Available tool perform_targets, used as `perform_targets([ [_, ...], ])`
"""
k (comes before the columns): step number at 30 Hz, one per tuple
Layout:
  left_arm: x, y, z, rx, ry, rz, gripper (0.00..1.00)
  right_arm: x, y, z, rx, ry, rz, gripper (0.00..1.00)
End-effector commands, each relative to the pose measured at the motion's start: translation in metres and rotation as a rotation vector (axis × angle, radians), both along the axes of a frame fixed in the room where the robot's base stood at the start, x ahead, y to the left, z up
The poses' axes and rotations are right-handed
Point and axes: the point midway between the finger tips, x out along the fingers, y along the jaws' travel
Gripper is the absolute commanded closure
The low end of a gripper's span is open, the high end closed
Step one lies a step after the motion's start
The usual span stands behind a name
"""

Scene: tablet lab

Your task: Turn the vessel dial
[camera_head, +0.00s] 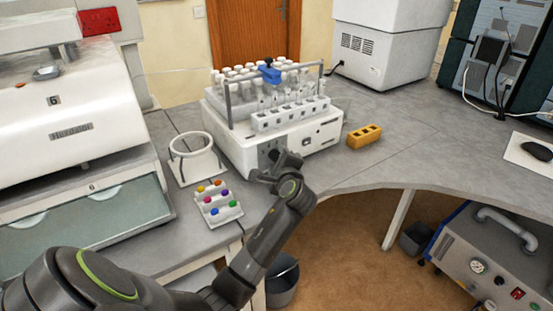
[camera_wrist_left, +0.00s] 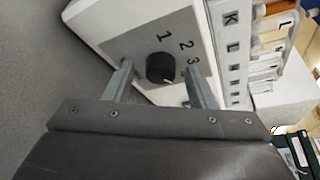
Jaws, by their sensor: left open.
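The vessel dial (camera_wrist_left: 160,67) is a round black knob on a grey panel marked 1, 2, 3, on the front of the white dissolution machine (camera_head: 235,150). My left gripper (camera_wrist_left: 158,85) is open, with one finger on each side of the dial in the left wrist view. I cannot tell if the fingers touch it. In the head view my left gripper (camera_head: 277,172) is at the machine's front left face and hides the dial. My right gripper is not in view.
A rack of coloured caps (camera_head: 217,204) and a white ring stand (camera_head: 195,160) are left of my left gripper. A yellow block (camera_head: 364,136) lies right of the machine.

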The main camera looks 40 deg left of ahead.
Motion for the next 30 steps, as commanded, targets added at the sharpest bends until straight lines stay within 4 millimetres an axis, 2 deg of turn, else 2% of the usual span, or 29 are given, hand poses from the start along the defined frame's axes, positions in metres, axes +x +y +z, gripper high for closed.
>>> perform_targets([
  [2,0.000,0.000,0.000,0.000,0.000,0.000,0.49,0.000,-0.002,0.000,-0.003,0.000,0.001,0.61],
  [12,0.000,0.000,0.000,0.000,0.000,0.000,0.92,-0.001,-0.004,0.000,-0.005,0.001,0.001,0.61],
  [23,0.000,0.000,-0.003,-0.024,-0.062,0.001,0.93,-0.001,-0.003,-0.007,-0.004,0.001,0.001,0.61],
  [30,-0.001,0.001,-0.006,-0.087,-0.212,0.001,0.93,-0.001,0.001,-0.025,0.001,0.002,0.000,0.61],
])
